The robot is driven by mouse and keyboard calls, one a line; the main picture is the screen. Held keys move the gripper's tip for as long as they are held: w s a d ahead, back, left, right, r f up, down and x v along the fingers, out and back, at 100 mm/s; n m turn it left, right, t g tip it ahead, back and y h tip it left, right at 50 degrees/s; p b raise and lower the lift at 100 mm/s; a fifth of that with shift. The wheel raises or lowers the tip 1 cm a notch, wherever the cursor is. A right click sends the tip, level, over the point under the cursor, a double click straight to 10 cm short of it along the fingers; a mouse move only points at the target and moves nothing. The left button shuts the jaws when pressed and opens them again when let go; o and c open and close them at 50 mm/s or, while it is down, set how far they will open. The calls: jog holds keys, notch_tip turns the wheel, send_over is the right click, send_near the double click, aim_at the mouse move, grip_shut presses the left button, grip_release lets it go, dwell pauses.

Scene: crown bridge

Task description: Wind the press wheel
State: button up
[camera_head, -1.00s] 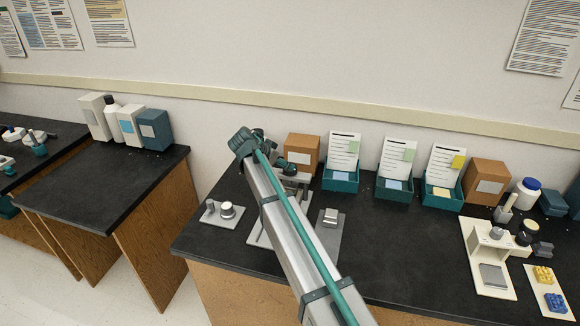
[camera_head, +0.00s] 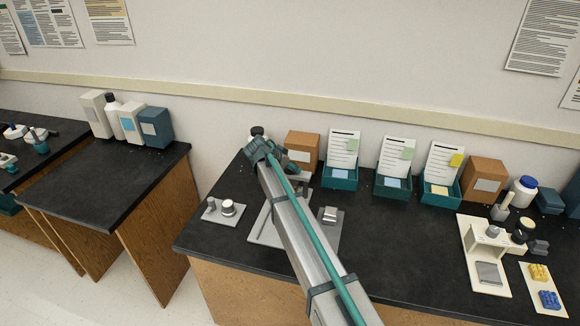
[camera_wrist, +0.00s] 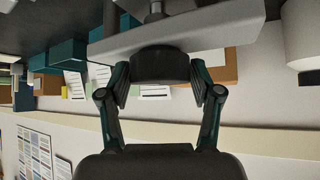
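The press wheel (camera_wrist: 160,66) is a dark round knob under a pale grey crossbar (camera_wrist: 235,35) in the upside-down wrist view. My gripper (camera_wrist: 160,90) has one finger on each side of the wheel, and both pads appear to touch its rim. In the head view my arm covers the wheel, the gripper and most of the press.
A small plate with metal parts (camera_head: 223,212) lies left of the press. A brown box (camera_head: 302,148) and teal trays with cards (camera_head: 341,178) stand behind. A white device (camera_head: 472,250) stands at the right. Dark bench top is free between.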

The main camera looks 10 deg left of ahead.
jog(key=c, duration=0.6)
jog(key=shift+c, duration=0.2)
jog(key=shift+f+b, duration=0.1)
jog(key=shift+b, duration=0.3)
jog(key=shift+s+n, duration=0.1)
jog(key=shift+n, duration=0.3)
jog(key=shift+d+f+n+t+y+b, duration=0.1)
jog(key=shift+n+t+y+b, duration=0.3)
jog(key=shift+n+y+b, duration=0.7)
jog(key=shift+r+n+y+b, duration=0.2)
jog(key=shift+n+y+b, duration=0.75)
jog(key=shift+n+y, duration=0.4)
jog(key=shift+n, duration=0.25)
jog(key=o, duration=1.2)
jog(key=shift+c, duration=0.2)
